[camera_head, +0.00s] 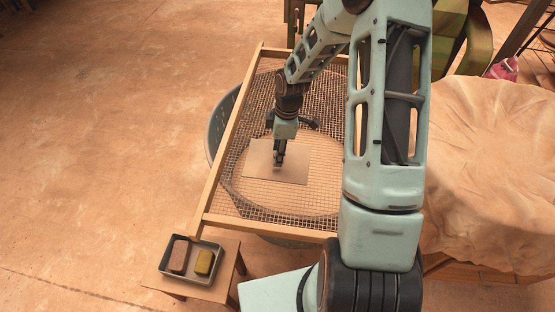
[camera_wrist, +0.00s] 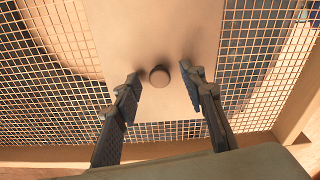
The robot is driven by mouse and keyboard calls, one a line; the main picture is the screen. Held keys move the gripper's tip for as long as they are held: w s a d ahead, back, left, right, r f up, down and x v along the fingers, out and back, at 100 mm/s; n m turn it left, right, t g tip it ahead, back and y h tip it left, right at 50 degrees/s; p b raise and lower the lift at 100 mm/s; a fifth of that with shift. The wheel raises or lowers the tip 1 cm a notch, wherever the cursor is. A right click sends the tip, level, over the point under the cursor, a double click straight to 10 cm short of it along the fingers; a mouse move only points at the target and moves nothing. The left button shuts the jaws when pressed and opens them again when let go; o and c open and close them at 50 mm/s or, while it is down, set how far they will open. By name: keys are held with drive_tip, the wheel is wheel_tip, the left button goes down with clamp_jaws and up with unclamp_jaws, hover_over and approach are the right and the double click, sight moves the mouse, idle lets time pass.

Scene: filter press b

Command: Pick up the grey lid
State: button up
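The lid (camera_head: 294,172) is a flat rectangular plate, tan-grey in this light, lying on the wire mesh of a wooden-framed screen. In the wrist view the lid (camera_wrist: 150,30) has a small round knob (camera_wrist: 159,77) near its lower edge. My gripper (camera_head: 279,159) points down over the lid in the head view. In the wrist view its two fingers are apart, one on each side of the knob, with gaps visible. Whether the fingertips are level with the knob or above it I cannot tell. My gripper hides the knob in the head view.
The wooden-framed mesh screen (camera_head: 231,137) rests over a round grey tub (camera_head: 215,118). A cloth-covered table (camera_head: 490,170) stands at right. The left floor is clear.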

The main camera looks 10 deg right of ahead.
drive_tip(key=shift+f, duration=0.1)
clamp_jaws()
idle(0.4)
